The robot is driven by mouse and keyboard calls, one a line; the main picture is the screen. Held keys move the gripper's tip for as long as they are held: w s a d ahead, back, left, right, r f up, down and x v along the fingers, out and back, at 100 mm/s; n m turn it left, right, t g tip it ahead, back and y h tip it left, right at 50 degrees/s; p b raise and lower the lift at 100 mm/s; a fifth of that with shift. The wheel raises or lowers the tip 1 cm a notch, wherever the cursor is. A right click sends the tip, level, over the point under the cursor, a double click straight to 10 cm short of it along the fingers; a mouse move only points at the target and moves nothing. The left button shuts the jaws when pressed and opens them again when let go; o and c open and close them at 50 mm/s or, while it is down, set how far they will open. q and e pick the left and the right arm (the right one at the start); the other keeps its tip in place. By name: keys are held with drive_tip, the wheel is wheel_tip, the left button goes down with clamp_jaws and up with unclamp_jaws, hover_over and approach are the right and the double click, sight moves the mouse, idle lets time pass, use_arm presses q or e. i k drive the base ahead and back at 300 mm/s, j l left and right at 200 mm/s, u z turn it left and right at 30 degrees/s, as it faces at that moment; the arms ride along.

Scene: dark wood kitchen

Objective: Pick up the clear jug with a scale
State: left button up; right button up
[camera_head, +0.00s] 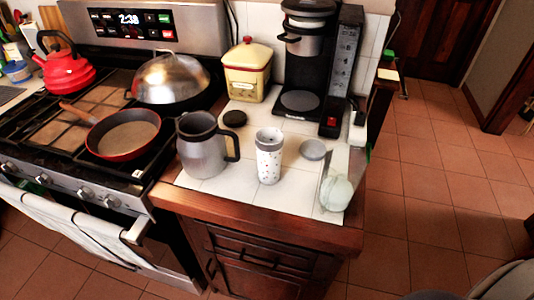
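A grey jug (200,152) with a dark handle on its right side stands upright on the white-tiled counter, just right of the stove. It looks smoky grey, and I cannot make out a scale on it. A pale, partly see-through item (337,192) is at the counter's right edge; its shape is unclear, and I cannot tell whether it is a jug. Neither of my grippers shows in the head view.
A speckled white cup (269,160) and a small grey bowl (313,149) stand between them. A red pan (122,136) is on the stove. The floor to the right (430,200) is clear.

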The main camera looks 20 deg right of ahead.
sight(345, 167)
drive_tip(key=i+l+z, duration=0.1)
drive_tip(key=z, duration=1.1)
